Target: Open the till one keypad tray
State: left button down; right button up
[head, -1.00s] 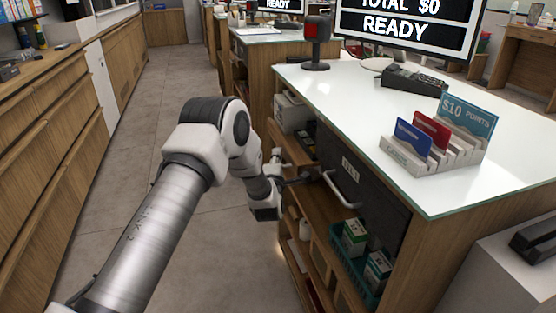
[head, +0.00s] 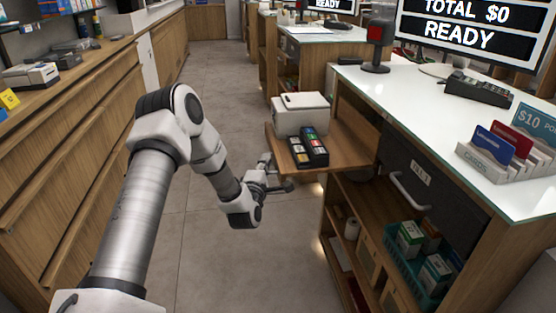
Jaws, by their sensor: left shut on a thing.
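The till one keypad tray (head: 350,148) is a wooden board standing well out of the counter's left side into the aisle. A black keypad (head: 306,148) with coloured keys and a white boxy device (head: 300,114) sit on it. My left gripper (head: 282,184) is at the near outer corner of the tray, shut on its front edge or a handle there. The exact grip is small and partly hidden. My right gripper is not in view.
The till counter (head: 355,92) carries a screen, a card reader (head: 478,88) and a card rack (head: 505,150). Below are a dark drawer with a metal handle (head: 410,192) and a teal basket (head: 398,262). The aisle floor (head: 215,75) is clear; wooden cabinets line the left.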

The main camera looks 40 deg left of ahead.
pick_arm(q)
jog(key=shift+s+a+f, duration=0.1)
jog(key=shift+s+a, duration=0.1)
jog(key=shift+s, duration=0.05)
jog(key=c, duration=1.2)
grip_release()
jog(key=shift+c, duration=0.2)
jog(key=r+v, duration=0.1)
jog(key=v, duration=1.1)
jog(key=shift+f, duration=0.45)
